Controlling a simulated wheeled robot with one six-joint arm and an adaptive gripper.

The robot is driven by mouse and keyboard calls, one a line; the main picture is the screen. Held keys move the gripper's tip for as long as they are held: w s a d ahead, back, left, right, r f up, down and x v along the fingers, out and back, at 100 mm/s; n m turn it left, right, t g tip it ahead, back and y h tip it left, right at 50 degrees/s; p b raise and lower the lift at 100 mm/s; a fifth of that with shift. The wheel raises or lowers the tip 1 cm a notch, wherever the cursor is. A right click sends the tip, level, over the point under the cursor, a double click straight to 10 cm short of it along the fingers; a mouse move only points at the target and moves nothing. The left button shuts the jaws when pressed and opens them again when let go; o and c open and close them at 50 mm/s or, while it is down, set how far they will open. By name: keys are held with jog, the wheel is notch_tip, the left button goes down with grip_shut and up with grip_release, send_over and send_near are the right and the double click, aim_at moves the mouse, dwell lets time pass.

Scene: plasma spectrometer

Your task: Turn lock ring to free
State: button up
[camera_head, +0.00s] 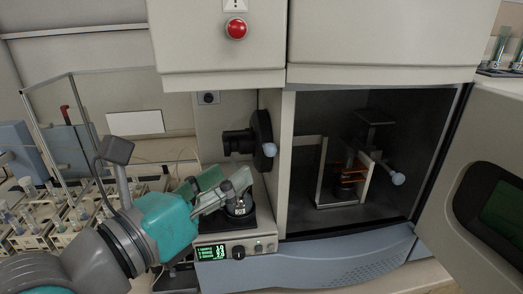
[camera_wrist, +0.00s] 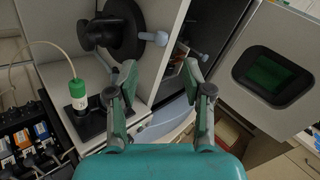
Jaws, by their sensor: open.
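A black round ring-like part (camera_head: 262,135) with a pale ball-ended handle (camera_head: 270,149) sits on the instrument's side wall, left of the open chamber. It also shows at the top of the wrist view (camera_wrist: 122,30), its handle pointing right. A second pale ball-ended lever (camera_head: 397,178) is inside the chamber; I cannot tell for certain which part is the lock ring. My gripper (camera_head: 226,188) is open and empty, below and left of the black ring and apart from it. In the wrist view my fingertips (camera_wrist: 160,74) are spread, with nothing between them.
A green-capped bottle (camera_wrist: 77,89) stands on a black base, left of my fingers. The chamber door (camera_head: 485,185) stands open at right. A display panel (camera_head: 212,252) is below my gripper. Racks of vials (camera_head: 50,215) fill the left bench.

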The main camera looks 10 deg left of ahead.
aim_at(266, 151)
jog(key=x, duration=0.9)
jog(key=shift+w+d, duration=0.1)
grip_shut()
